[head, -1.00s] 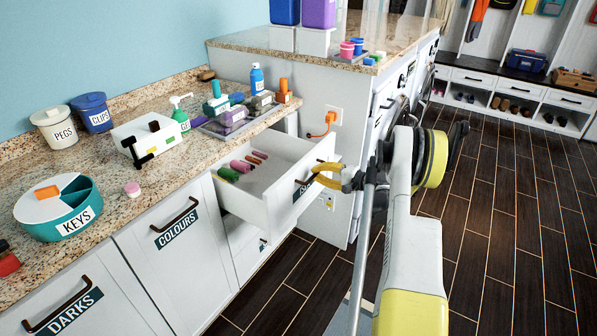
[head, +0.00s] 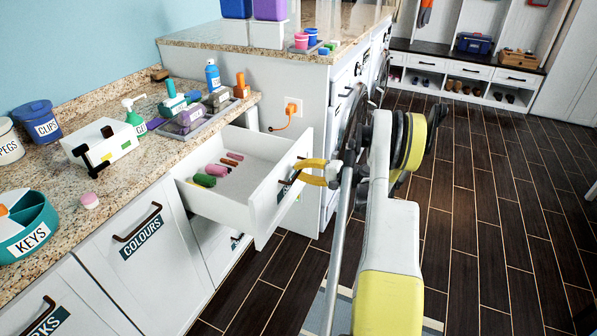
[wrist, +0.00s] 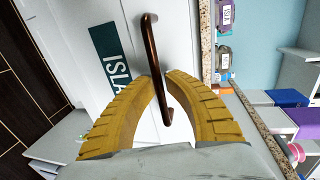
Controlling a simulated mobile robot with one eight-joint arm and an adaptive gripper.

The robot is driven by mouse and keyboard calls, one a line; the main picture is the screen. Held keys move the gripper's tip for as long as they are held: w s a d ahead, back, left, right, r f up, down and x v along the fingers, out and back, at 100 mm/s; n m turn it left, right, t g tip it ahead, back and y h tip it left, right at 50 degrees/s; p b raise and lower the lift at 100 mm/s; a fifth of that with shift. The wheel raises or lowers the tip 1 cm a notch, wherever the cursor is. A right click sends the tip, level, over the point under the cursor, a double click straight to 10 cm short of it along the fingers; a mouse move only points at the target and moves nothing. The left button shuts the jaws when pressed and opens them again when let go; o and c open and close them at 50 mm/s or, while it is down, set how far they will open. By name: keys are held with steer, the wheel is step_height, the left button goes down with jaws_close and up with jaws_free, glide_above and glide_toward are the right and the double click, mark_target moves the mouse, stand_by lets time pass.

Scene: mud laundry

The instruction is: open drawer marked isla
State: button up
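The drawer marked ISLA (head: 222,208) is the upper white drawer at the end of the counter, and it stands well out from the cabinet. Its dark label (wrist: 111,57) reads ISLA in the wrist view. The brown bar handle (wrist: 148,45) runs between the two curved yellow fingers of my gripper (wrist: 161,82). The fingertips close around the bar near its middle. In the head view my gripper (head: 303,172) is at the drawer front, with the handle partly hidden behind the fingers.
Pink, green and brown rolled items (head: 216,170) lie inside the drawer. The COLOURS cabinet (head: 150,250) is to the left. The dark wood floor (head: 480,230) is clear to the right.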

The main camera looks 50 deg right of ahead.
steer(key=shift+o, duration=1.2)
steer(key=v, duration=1.2)
steer(key=shift+a, duration=0.1)
steer(key=w+a+r+n+g, duration=0.1)
steer(key=w+a+r+g, duration=0.2)
steer(key=a, duration=0.5)
steer(key=w+a+r+n+g, duration=0.1)
steer(key=w+a+r+n, duration=0.15)
steer(key=a+r, duration=0.4)
steer(key=w+a+r+n+g, duration=0.1)
steer(key=w+a+r+g, duration=0.15)
steer(key=a, duration=0.75)
steer(key=s+a+r+n+h, duration=0.2)
steer(key=s+a+n, duration=0.2)
steer(key=s+a, duration=0.5)
steer(key=s+a+r+n+h, duration=0.2)
steer(key=s+a+n, duration=0.3)
steer(key=s+a, duration=0.5)
steer(key=a+g+h, duration=0.1)
steer(key=a, duration=0.2)
steer(key=shift+s+a, duration=0.2)
steer(key=shift+a, duration=0.05)
